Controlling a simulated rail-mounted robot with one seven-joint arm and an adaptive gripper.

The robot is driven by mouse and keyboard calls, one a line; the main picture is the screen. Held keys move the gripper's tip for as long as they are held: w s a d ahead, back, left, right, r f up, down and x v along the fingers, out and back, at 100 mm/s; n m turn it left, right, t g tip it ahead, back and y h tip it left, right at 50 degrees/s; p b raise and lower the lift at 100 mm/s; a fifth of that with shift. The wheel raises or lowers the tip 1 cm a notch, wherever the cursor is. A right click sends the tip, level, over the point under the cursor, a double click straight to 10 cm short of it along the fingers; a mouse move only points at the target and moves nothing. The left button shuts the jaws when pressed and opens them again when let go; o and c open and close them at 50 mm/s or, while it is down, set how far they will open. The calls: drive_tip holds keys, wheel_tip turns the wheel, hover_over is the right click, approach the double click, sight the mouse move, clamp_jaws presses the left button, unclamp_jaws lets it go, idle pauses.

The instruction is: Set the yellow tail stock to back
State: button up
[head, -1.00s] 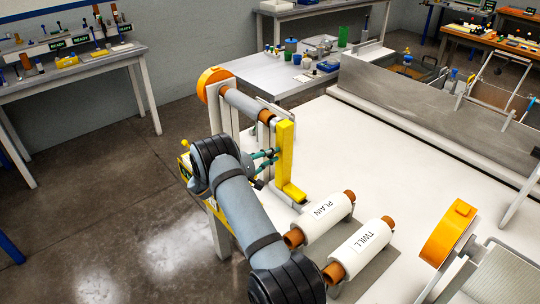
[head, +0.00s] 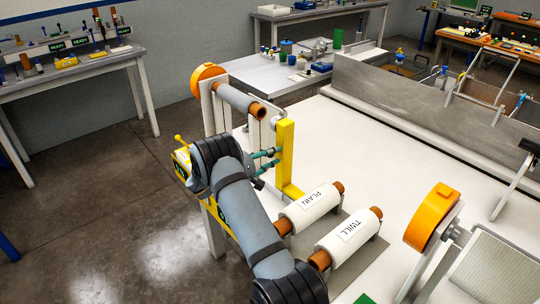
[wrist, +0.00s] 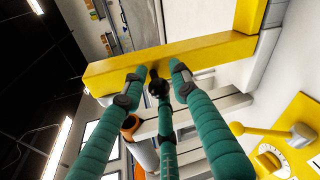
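The yellow tail stock (head: 285,157) is an upright yellow bar at the right end of a grey roller (head: 236,99) with orange-brown ends. A gap shows between the roller's end and the bar. In the wrist view the tail stock (wrist: 190,55) crosses the upper middle as a long yellow beam. My gripper (head: 277,158) has teal fingers and reaches the bar's left side.
Two rolls, PLAIN (head: 310,207) and TWILL (head: 350,236), lie on the white table (head: 390,170) just right of the tail stock. A yellow lever (wrist: 262,130) and dial are at the wrist view's lower right. An orange wheel (head: 432,216) stands farther right.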

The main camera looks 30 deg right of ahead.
drive_tip(key=shift+d, duration=0.1)
drive_tip(key=shift+r, duration=0.1)
drive_tip(key=shift+a, duration=0.4)
drive_tip(key=v, duration=1.1)
drive_tip(key=shift+s, duration=0.2)
drive_tip(key=shift+a, duration=0.1)
